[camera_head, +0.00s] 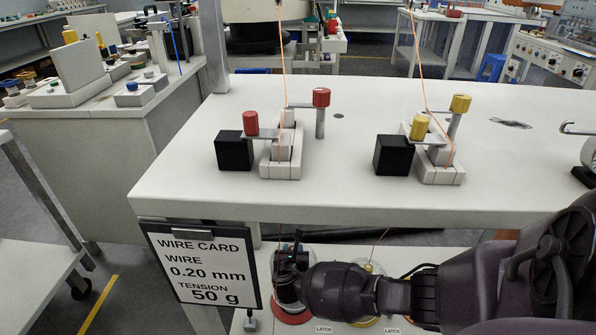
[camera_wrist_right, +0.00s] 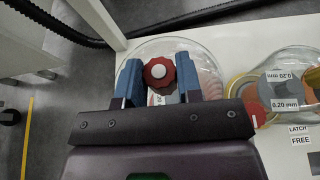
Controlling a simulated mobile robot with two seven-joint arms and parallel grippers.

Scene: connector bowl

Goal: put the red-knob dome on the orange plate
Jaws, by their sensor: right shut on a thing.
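The red-knob dome is a clear glass cover (camera_wrist_right: 205,58) with a ridged red knob (camera_wrist_right: 158,72) on top. My right gripper (camera_wrist_right: 159,80) has its blue fingers shut on the red knob, one on each side. In the head view, my right gripper (camera_head: 290,268) is over the low shelf, with part of the clear dome (camera_head: 264,268) showing beside it. A red rim (camera_head: 292,317) shows below my gripper. In the right wrist view, an orange disc (camera_wrist_right: 313,78) shows at the right edge, partly under another clear dome; I cannot tell if it is the orange plate. My left gripper is not in view.
The white bench top (camera_head: 345,205) overhangs the low shelf. A wire card (camera_head: 205,266) hangs at its front edge. A yellow ring (camera_wrist_right: 238,86) lies right of the held dome. Red-knob and yellow-knob fixtures (camera_head: 281,155) (camera_head: 440,160) stand above with thin orange wires.

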